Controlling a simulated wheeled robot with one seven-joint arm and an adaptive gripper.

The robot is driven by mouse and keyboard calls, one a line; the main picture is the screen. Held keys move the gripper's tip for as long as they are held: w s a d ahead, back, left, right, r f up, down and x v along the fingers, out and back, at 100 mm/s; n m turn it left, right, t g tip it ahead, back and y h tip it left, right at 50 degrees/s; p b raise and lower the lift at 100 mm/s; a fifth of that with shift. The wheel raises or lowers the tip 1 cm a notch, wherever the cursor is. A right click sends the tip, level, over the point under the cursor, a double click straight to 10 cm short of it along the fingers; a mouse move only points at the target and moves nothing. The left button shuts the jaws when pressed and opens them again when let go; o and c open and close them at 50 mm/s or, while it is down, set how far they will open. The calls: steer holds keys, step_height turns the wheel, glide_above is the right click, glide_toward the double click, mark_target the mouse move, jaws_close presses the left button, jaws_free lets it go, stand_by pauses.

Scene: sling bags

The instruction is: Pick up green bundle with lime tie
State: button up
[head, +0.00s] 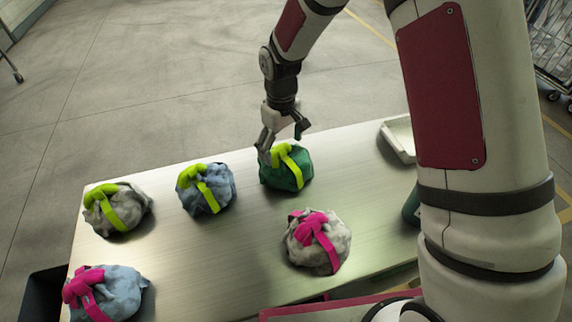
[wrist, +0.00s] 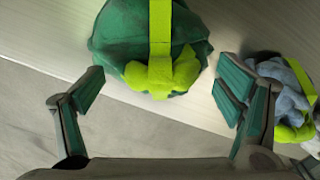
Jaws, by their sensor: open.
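The green bundle with lime tie (head: 284,170) sits on the metal table at its far side, right of the other lime-tied bundles. In the wrist view the green bundle (wrist: 115,45) is at the top, with its lime strap and knot (wrist: 160,70) facing me. My gripper (head: 283,140) is open just above and behind the bundle. In the wrist view its two fingers (wrist: 158,92) are spread wide, one on each side of the lime knot, and hold nothing. I cannot tell whether a finger touches the bundle.
On the table (head: 235,255) are a blue bundle with lime tie (head: 207,190), a grey one with lime tie (head: 119,208), a grey one with pink tie (head: 318,243) and a blue one with pink tie (head: 108,293). A white tray (head: 399,139) lies at right.

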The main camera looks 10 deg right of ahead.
steer(key=shift+f, duration=0.7)
steer(key=c, duration=2)
steer(key=shift+r, duration=0.1)
steer(key=shift+c, duration=0.2)
